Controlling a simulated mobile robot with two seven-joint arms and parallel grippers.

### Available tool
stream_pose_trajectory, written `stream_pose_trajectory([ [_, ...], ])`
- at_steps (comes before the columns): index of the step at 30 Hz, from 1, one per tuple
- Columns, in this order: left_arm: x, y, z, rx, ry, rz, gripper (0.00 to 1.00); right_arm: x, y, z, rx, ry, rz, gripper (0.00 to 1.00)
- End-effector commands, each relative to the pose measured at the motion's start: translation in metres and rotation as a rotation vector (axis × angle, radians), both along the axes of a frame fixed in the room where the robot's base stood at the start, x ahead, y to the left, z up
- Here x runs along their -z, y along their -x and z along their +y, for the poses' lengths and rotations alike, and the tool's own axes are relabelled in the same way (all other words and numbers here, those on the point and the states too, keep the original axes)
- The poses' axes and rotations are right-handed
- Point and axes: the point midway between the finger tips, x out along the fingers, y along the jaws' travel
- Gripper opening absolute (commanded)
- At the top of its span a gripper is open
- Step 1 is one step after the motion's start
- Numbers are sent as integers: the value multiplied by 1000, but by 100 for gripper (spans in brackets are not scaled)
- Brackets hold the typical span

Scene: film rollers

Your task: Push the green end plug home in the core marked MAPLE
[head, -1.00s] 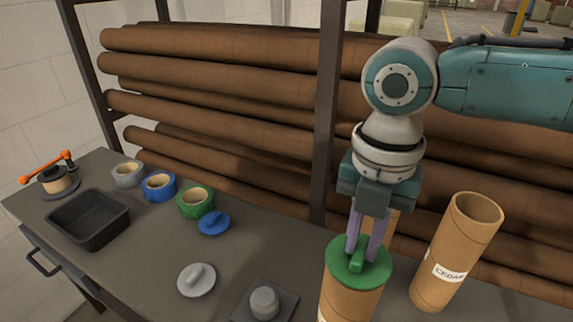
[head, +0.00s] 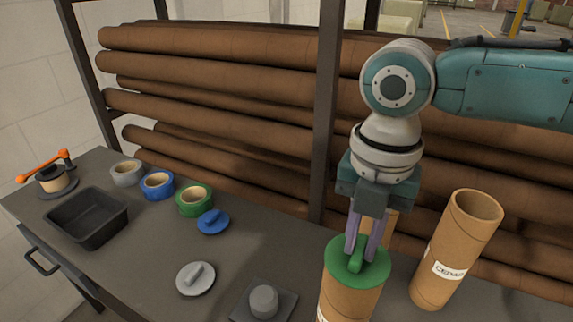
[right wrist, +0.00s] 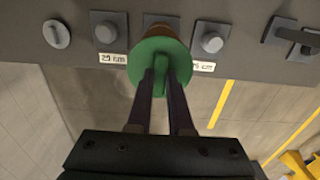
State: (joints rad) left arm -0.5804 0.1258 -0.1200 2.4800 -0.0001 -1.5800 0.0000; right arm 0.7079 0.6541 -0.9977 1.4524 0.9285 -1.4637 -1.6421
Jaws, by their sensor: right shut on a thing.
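The green end plug (head: 340,266) sits on the top end of an upright brown cardboard core (head: 350,299). That core's label is cut off at the bottom edge, so I cannot read its name. My right gripper (head: 360,254) is above the plug, pointing down, with its fingers shut on the plug's raised green grip. The right wrist view shows the green plug (right wrist: 147,50) between the fingertips (right wrist: 160,84). How deep the plug sits in the core is hard to tell. My left gripper is not in view.
A core marked CEDAR (head: 447,270) stands open to the right; another core (head: 391,226) is partly hidden behind my gripper. A blue plug (head: 213,222), a grey plug (head: 196,279), tape rolls (head: 158,184) and a black tray (head: 90,235) lie left. Brown tubes (head: 220,93) fill the rack behind.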

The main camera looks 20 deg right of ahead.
Motion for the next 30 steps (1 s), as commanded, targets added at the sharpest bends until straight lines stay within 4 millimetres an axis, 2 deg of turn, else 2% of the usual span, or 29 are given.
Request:
stream_pose_trajectory([
  [2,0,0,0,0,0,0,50,0,0,0,0,0,0,0],
  [3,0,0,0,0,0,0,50,0,0,0,0,0,0,22],
  [11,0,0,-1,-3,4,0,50,0,0,0,0,0,0,51],
  [12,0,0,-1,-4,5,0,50,0,0,0,0,0,0,54],
  [17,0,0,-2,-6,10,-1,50,0,0,0,0,0,0,54],
  [26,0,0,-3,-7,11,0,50,0,0,0,0,0,0,87],
  [30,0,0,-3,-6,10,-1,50,0,0,0,0,0,0,89],
])
